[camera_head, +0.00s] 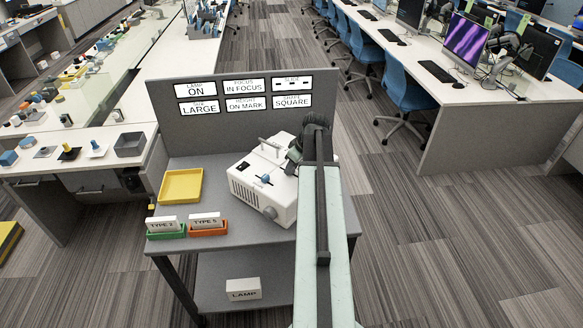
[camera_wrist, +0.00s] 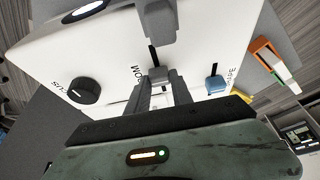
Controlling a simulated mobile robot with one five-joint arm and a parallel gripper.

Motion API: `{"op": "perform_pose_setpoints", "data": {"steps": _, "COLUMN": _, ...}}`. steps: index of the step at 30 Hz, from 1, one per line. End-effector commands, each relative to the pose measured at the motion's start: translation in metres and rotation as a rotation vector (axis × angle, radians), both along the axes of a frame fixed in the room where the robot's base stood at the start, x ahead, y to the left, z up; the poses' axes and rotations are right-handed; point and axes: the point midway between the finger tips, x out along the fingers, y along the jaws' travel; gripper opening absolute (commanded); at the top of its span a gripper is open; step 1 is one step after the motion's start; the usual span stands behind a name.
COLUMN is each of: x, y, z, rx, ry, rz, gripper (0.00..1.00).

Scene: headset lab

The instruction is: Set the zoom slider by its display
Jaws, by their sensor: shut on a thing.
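The white machine (camera_head: 245,190) stands on the grey bench, with my arm reaching over its right side. In the wrist view, its top shows the ZOOM label (camera_wrist: 137,76) beside a dark slot (camera_wrist: 153,55). My gripper (camera_wrist: 160,80) is shut on the small grey zoom slider knob (camera_wrist: 158,72) in that slot. The display panel reading LARGE (camera_head: 199,107) is at the lower left of the board; its small heading is hard to read. In the head view, my arm hides the slider and most of my gripper.
A black focus knob (camera_wrist: 82,92) and a blue shape knob (camera_wrist: 215,84) flank the slider. A yellow tray (camera_head: 181,186), green bin (camera_head: 166,234) and orange bin (camera_head: 208,230) stand left of the machine. The grey board (camera_head: 160,130) rises behind it. A LAMP box (camera_head: 243,289) sits below.

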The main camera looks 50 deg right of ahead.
Motion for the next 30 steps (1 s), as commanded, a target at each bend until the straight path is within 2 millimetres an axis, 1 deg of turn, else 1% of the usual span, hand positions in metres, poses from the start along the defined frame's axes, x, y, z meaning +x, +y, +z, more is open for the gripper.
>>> {"op": "perform_pose_setpoints", "data": {"steps": 5, "x": 0.008, "y": 0.0, "z": 0.0, "rx": 0.0, "ry": 0.0, "rz": 0.0, "gripper": 0.0}}
{"op": "perform_pose_setpoints", "data": {"steps": 11, "x": 0.007, "y": 0.0, "z": 0.0, "rx": -0.001, "ry": 0.0, "rz": 0.0, "gripper": 0.0}}
{"op": "perform_pose_setpoints", "data": {"steps": 12, "x": 0.007, "y": 0.0, "z": 0.0, "rx": -0.001, "ry": 0.0, "rz": 0.0, "gripper": 0.38}}
{"op": "perform_pose_setpoints", "data": {"steps": 13, "x": 0.007, "y": 0.0, "z": 0.0, "rx": -0.001, "ry": 0.0, "rz": 0.0, "gripper": 0.46}}
{"op": "perform_pose_setpoints", "data": {"steps": 14, "x": 0.007, "y": 0.0, "z": 0.0, "rx": -0.001, "ry": 0.0, "rz": 0.0, "gripper": 0.49}}
{"op": "perform_pose_setpoints", "data": {"steps": 23, "x": 0.007, "y": 0.0, "z": 0.001, "rx": 0.0, "ry": 0.0, "rz": 0.0, "gripper": 0.49}}
{"op": "perform_pose_setpoints", "data": {"steps": 26, "x": 0.005, "y": 0.0, "z": 0.007, "rx": 0.0, "ry": 0.0, "rz": 0.0, "gripper": 0.49}}
{"op": "perform_pose_setpoints", "data": {"steps": 30, "x": -0.001, "y": 0.0, "z": 0.026, "rx": 0.0, "ry": 0.0, "rz": -0.001, "gripper": 0.49}}
